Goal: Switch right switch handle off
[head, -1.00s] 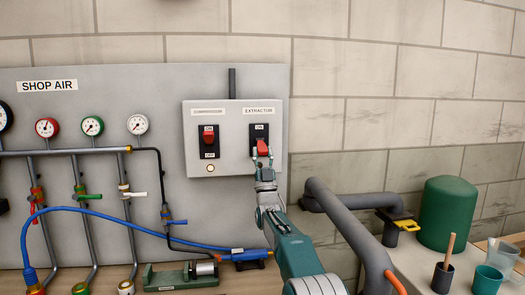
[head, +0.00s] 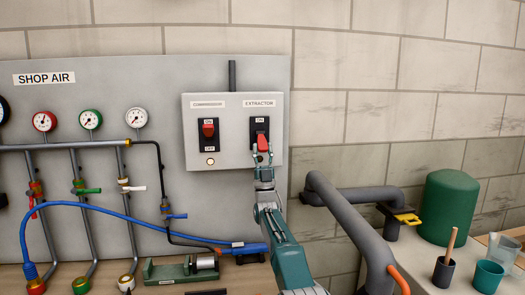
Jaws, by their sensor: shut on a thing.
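The right switch handle (head: 262,141) is red and sits on a black plate under the EXTRACTOR label on the grey switch box (head: 222,170). It hangs in the lower part of its plate, with the ON mark showing above it. My gripper (head: 262,156) is at the handle from below, its two fingers shut around the handle's lower end. The fingers cover the bottom of the plate, so any lower mark is hidden. The left switch handle (head: 208,130), also red, sits high on its plate under the COMPRESSOR label, with OFF showing below it.
A lit round lamp (head: 210,161) is under the left switch. Gauges, pipes and a blue hose (head: 120,218) fill the panel to the left. A thick grey duct (head: 345,215) stands close to the right of my arm, near a green cylinder (head: 450,205).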

